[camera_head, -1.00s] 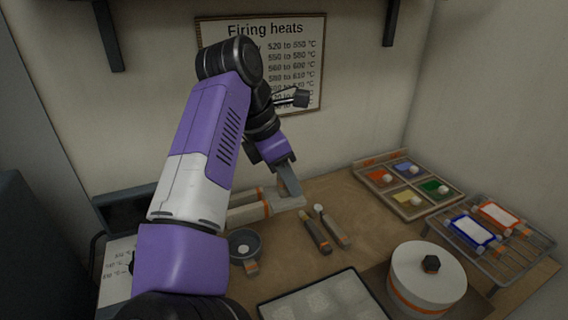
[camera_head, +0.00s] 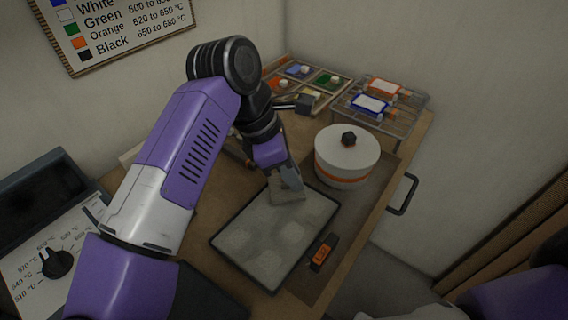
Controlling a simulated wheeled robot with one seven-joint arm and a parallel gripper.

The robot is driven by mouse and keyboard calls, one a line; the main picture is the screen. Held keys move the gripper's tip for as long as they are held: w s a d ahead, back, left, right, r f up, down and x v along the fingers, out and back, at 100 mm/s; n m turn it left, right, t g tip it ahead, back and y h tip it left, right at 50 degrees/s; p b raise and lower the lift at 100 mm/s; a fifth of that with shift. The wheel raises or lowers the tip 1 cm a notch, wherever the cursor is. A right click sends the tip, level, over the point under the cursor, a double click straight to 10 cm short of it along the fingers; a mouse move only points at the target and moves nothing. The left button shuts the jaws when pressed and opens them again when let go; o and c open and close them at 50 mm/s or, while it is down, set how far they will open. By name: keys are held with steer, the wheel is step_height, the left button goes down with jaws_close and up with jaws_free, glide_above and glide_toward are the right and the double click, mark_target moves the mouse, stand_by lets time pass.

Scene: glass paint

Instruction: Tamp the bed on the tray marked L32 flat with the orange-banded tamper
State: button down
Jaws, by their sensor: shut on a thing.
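A dark-rimmed tray (camera_head: 238,272) lies at the table's front, holding a pale grey bed (camera_head: 270,232) with several lighter patches. My gripper (camera_head: 287,182) is over the far end of the tray, shut on a grey-beige block-like tool, the tamper (camera_head: 288,195). The tamper's lower end is at or just above the bed's far part; I cannot tell if it touches. Its orange band is not visible from here. A dark block with an orange face (camera_head: 324,252) sits by the tray's right edge; its marking is too small to read surely.
A white round pot with an orange band (camera_head: 347,158) stands right of my gripper. Behind it are a wire rack (camera_head: 388,112) with framed pieces and a box of colours (camera_head: 304,82). A dial panel (camera_head: 55,262) is at the left. My arm hides part of the table.

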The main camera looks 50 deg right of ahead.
step_height(320, 180, down, 2)
steer(key=shift+f, duration=0.1)
steer(key=a+p, duration=0.1)
steer(key=a, duration=0.3)
steer(key=a+p, duration=0.2)
steer(key=a, duration=0.1)
steer(key=a+p, duration=0.1)
steer(key=a, duration=0.3)
steer(key=shift+a+r, duration=0.25)
steer(key=shift+a, duration=0.1)
steer(key=s+p, duration=0.2)
steer(key=s, duration=0.1)
steer(key=s+p, duration=0.1)
steer(key=s, duration=0.1)
steer(key=shift+s+a, duration=0.2)
steer(key=shift+a, duration=0.15)
steer(key=d+b, duration=0.1)
steer(key=d, duration=0.3)
steer(key=d+b, duration=0.2)
steer(key=d, duration=0.2)
steer(key=d+b, duration=0.1)
steer(key=d, duration=0.3)
steer(key=shift+f, duration=0.25)
steer(key=shift+d+f+b, duration=0.15)
steer(key=shift+d+b, duration=0.1)
steer(key=shift+b, duration=0.7)
steer(key=shift+s+f+b, duration=0.1)
steer(key=shift+f+b, duration=0.15)
steer(key=shift+b, duration=0.3)
